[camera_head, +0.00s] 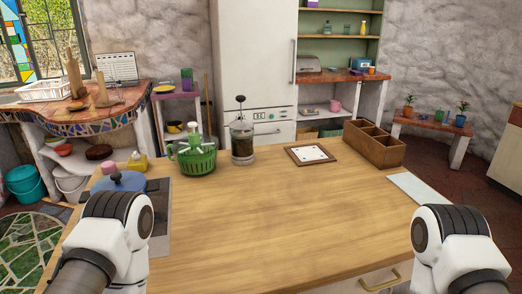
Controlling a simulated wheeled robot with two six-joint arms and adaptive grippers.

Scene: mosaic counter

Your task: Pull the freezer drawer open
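A tall white fridge (256,55) stands at the back behind the counter, with a long vertical handle on its right side. Below its door is a lower white front (276,131) with a small panel and a horizontal bar, which looks like the freezer drawer. It appears shut, and the counter and the items on it hide its lower part. My two arms show at the lower left and lower right, over the near side of the counter. Neither gripper is in view, so I cannot see their fingers or whether they hold anything.
A wooden counter (275,215) lies between me and the fridge. On it stand a green basket (195,160), a French press (242,143), a framed tile (311,154), a wooden box (374,146) and a blue pot (118,180). The counter's middle is clear. A brass-handled drawer (355,288) faces me.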

